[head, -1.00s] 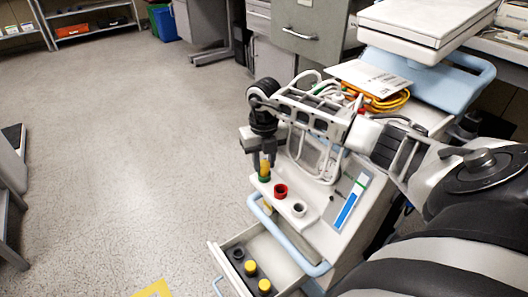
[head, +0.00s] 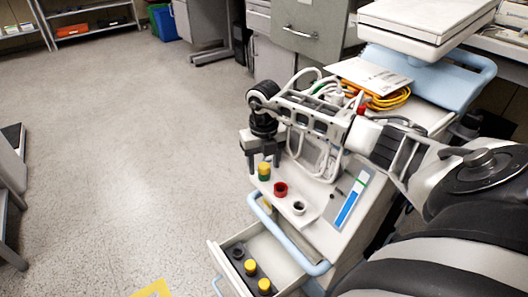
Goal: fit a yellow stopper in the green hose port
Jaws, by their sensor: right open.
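A yellow stopper (head: 264,167) sits in the green hose port (head: 264,177) on the pump's white front ledge. It looks upright, with its yellow top above the green ring. My right gripper (head: 264,164) is open above and around the stopper, its fingers apart on either side. A red port (head: 281,189) and a white port (head: 299,208) stand in line with the green one, both with dark openings. Two more yellow stoppers (head: 250,267) (head: 265,286) are in the open drawer (head: 282,263). My left gripper is not in view.
A blue rail (head: 285,238) runs along the cart's front, between the ledge and the drawer.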

